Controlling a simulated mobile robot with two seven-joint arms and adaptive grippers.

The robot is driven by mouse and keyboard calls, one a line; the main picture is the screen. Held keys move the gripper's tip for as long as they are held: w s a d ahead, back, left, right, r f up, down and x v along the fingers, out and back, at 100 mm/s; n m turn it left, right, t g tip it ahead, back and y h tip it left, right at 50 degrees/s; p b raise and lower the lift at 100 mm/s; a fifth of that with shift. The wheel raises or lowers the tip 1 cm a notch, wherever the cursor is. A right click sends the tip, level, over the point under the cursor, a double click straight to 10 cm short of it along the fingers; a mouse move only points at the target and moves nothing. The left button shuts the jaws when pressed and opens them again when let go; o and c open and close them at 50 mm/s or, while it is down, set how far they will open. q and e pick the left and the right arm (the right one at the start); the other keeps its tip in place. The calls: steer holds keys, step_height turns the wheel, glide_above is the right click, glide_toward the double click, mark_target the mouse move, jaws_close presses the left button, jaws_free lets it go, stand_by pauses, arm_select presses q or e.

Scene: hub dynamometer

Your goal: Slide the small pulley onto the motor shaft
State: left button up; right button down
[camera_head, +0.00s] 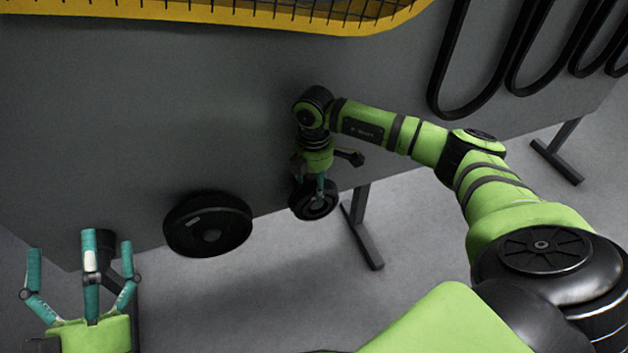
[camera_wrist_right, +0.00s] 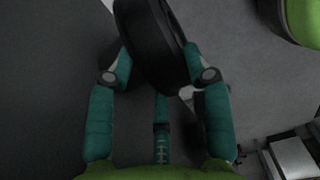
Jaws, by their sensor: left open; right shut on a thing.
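The small pulley (camera_head: 318,209), a black grooved wheel with a lighter centre, is in the fingers of my right gripper (camera_head: 311,186), which points down in front of the grey panel. In the right wrist view the pulley (camera_wrist_right: 148,40) shows as a tilted dark disc between the teal fingers. My left gripper (camera_head: 84,262) is open and empty at the lower left, fingers up. I cannot pick out the motor shaft. A larger black round wheel (camera_head: 207,225) with a central hub is to the left of the small pulley, apart from it.
A dark grey panel (camera_head: 150,120) fills the back. A yellow-edged mesh guard (camera_head: 300,14) is at the top, and several black belts (camera_head: 437,75) hang at upper right. A dark cylindrical part (camera_head: 107,243) is partly hidden behind my left gripper. Dark stand legs (camera_head: 362,230) stand on the floor.

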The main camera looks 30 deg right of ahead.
arm_select(q)
steer(key=shift+r, duration=0.3)
arm_select(e)
steer(key=shift+r, duration=0.2)
arm_select(q)
steer(key=shift+f, duration=0.1)
